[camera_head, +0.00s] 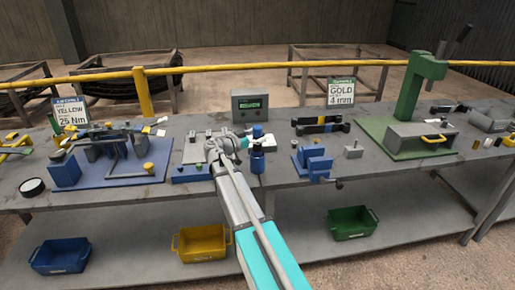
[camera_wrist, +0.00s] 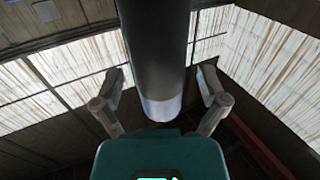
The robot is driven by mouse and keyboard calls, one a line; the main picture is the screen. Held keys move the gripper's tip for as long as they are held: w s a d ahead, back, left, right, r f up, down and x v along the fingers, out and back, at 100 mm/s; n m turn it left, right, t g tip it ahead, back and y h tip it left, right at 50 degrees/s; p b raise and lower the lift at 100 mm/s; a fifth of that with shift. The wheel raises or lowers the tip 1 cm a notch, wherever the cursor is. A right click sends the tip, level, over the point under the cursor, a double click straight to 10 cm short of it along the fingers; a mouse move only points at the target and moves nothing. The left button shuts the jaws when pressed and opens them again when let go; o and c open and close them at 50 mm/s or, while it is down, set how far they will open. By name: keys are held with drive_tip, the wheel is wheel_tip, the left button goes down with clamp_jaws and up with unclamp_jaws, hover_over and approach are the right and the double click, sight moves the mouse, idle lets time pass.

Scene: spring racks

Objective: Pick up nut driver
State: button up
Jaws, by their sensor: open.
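I cannot make out a nut driver for certain in either view. My gripper (camera_head: 224,143) is over the middle of the workbench in the head view, at the end of my teal and grey arm. It is close to a blue block (camera_head: 192,173) and a blue bottle-like piece (camera_head: 257,160); whether it touches them is unclear. In the wrist view my gripper (camera_wrist: 163,82) has its two fingers spread apart. A dark cylinder with a pale end (camera_wrist: 158,60) shows between and above them; I cannot tell what it is. The wrist view otherwise shows mostly bright roof panels.
The grey workbench (camera_head: 290,178) carries a blue fixture (camera_head: 115,172) at left, dark bars (camera_head: 320,129), a blue vise (camera_head: 313,160) and a green press (camera_head: 425,90) at right. Blue (camera_head: 60,257), yellow (camera_head: 201,243) and green (camera_head: 351,223) bins sit on the lower shelf. A yellow rail (camera_head: 220,69) runs behind.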

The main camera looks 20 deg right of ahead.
clamp_jaws()
idle(0.6)
drive_tip(key=shift+r, duration=0.25)
wheel_tip(320, 180, up, 10)
drive_tip(key=p, duration=1)
drive_tip(key=shift+f, duration=0.25)
drive_tip(key=shift+s, duration=0.1)
idle(0.8)
